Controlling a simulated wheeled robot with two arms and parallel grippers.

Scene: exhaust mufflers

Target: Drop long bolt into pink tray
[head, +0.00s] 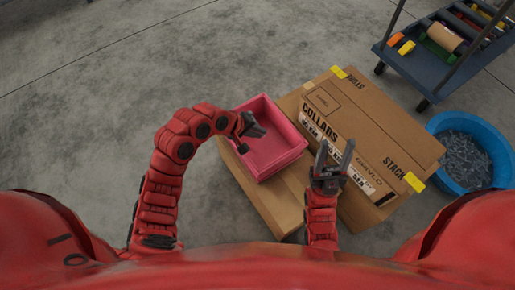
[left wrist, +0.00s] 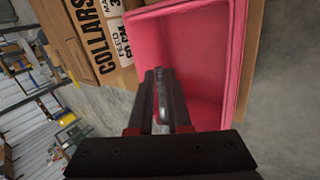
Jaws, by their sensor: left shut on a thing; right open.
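The pink tray (head: 275,153) sits on a cardboard box and looks empty inside. In the left wrist view the tray (left wrist: 200,60) opens in front of the fingers. My left gripper (head: 256,127) is over the tray's upper left part. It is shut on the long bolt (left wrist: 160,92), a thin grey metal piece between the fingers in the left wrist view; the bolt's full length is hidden. My right gripper (head: 334,157) is open and empty, to the right of the tray, by the large cardboard box.
A large cardboard box (head: 385,115) marked COLLARS stands right of the tray. A blue tub (head: 437,124) full of grey bolts is on the floor at the far right. A dark cart (head: 420,78) stands at the upper right. The grey floor at the left is clear.

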